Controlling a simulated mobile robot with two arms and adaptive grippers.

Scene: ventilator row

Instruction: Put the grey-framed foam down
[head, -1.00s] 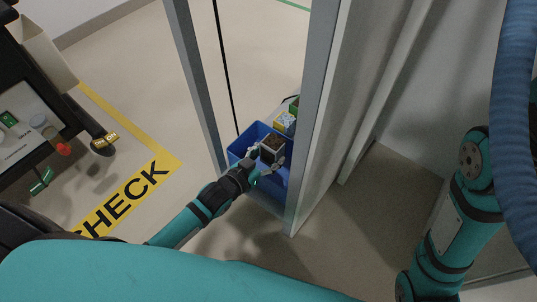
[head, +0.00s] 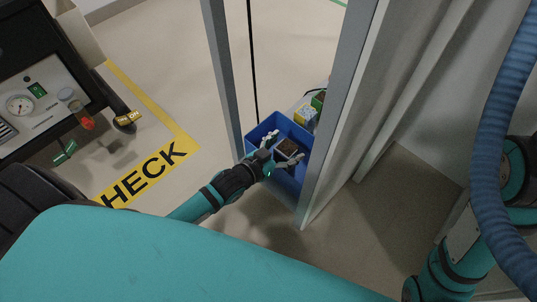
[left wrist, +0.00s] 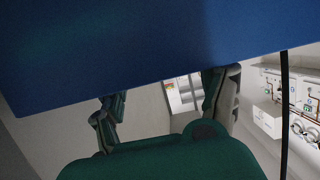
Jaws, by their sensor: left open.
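The grey-framed foam (head: 289,147), a small block with a dark brown face and a pale frame, sits within the blue bin (head: 286,186). My left gripper (head: 287,146) is open, its fingers spread on either side of the foam. Whether a finger still touches it I cannot tell. In the left wrist view the bin's blue wall (left wrist: 150,50) fills the top and hides the foam and the fingers' ends. My right gripper is not in view.
A yellow box (head: 305,116) and a green one (head: 318,100) are at the bin's far right. Grey posts (head: 222,75) and (head: 345,105) flank the bin closely. A dark machine with a gauge (head: 20,105) stands at left; the floor by the CHECK marking (head: 150,172) is clear.

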